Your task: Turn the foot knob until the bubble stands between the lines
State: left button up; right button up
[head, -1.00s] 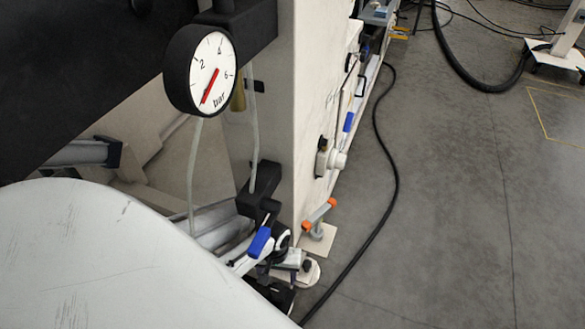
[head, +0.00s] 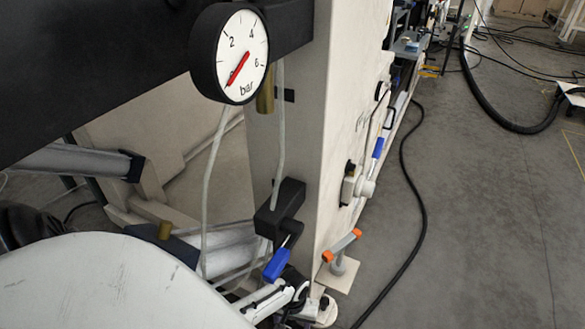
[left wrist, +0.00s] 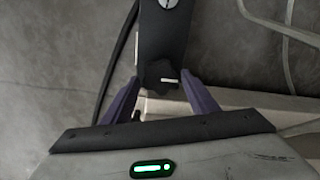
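In the left wrist view a dark lobed knob (left wrist: 159,76) sits at the end of a dark bar (left wrist: 163,35), with a pale slot-like mark at its edge. My left gripper (left wrist: 160,78) has its two purple fingers spread on either side of this knob; the fingers look apart from it. Whether this is the foot knob I cannot tell. In the head view a foot with an orange-ended cross handle (head: 342,245) stands on a pale floor plate (head: 338,276). I cannot make out a bubble or lines. My right gripper is not in view.
A pressure gauge (head: 229,54) marked bar hangs on the dark beam (head: 90,70). A black cable (head: 407,200) runs along the floor.

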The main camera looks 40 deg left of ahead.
pick_arm(q)
jog(key=c, duration=0.7)
jog(key=shift+r+m+p, duration=0.25)
jog(key=shift+m+p, duration=0.35)
jog(key=shift+m, duration=0.1)
jog(key=shift+c, duration=0.2)
jog(key=m, duration=0.2)
jog(key=m+p, duration=0.1)
jog(key=shift+d+f+m, duration=0.1)
jog(key=shift+f+m, duration=0.1)
jog(key=shift+m, duration=0.2)
jog(key=shift+w, duration=0.1)
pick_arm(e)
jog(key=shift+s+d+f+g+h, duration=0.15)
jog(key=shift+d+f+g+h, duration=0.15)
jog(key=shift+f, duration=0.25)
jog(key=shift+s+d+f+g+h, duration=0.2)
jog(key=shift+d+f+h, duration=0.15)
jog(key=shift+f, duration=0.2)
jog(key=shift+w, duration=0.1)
pick_arm(q)
jog(key=o, duration=1)
jog(key=shift+o, duration=0.2)
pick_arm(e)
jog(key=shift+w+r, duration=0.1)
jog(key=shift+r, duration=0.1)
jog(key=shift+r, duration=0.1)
